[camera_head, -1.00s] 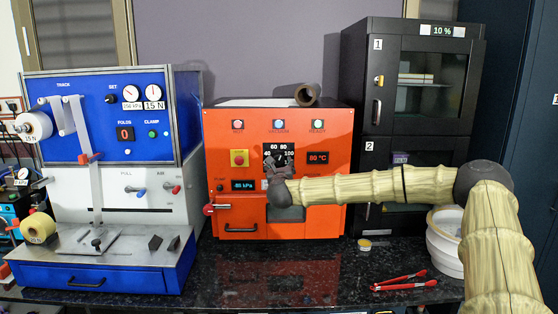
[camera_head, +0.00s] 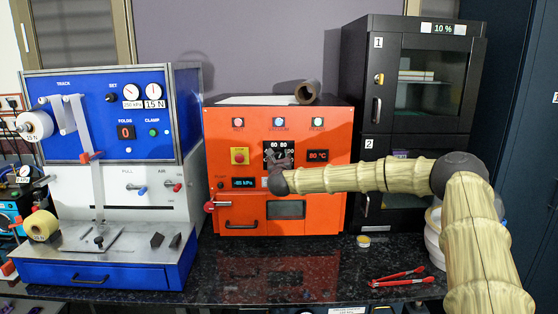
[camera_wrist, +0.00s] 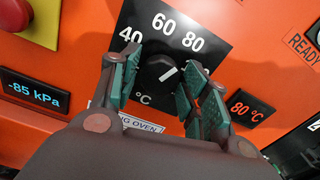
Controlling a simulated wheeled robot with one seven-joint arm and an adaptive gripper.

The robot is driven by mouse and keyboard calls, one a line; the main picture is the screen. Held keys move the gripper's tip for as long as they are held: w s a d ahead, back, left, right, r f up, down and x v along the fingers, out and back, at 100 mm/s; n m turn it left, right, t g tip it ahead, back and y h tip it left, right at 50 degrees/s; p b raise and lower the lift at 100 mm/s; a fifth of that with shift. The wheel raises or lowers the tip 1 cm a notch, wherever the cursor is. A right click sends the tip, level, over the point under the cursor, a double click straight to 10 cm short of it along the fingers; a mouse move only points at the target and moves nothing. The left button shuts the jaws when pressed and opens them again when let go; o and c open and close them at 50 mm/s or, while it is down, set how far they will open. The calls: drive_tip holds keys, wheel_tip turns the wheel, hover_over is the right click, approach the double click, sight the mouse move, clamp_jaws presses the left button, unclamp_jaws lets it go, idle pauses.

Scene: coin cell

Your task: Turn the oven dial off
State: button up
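The orange oven (camera_head: 225,150) stands in the middle of the bench. Its dial (camera_wrist: 161,73) is a dark round knob on a black plate (camera_wrist: 202,22) marked 40, 60 and 80 °C in the wrist view. The white pointer line on the knob points up and right, roughly past the 80. My gripper (camera_wrist: 160,92) is open, with one green-padded finger on each side of the knob. A narrow gap seems to show beside the knob; contact is unclear. In the head view, my gripper (camera_head: 278,172) covers the lower part of the dial plate.
The oven's display (camera_wrist: 252,112) reads 80 °C and its pressure display (camera_wrist: 36,91) reads -85 kPa. A red and yellow stop button (camera_head: 239,156) is left of the dial. A blue machine (camera_head: 110,130) stands left, a black cabinet (camera_head: 400,130) right. Red tongs (camera_head: 402,277) lie in front.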

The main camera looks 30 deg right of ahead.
drive_tip(key=c, duration=0.5)
drive_tip(key=shift+c, duration=0.2)
drive_tip(key=shift+f+n, duration=0.1)
drive_tip(key=shift+n, duration=0.2)
drive_tip(key=n+b, duration=0.4)
drive_tip(key=n, duration=2.2)
drive_tip(key=shift+f+b, duration=0.1)
drive_tip(key=shift+b, duration=0.2)
drive_tip(key=shift+n, duration=0.3)
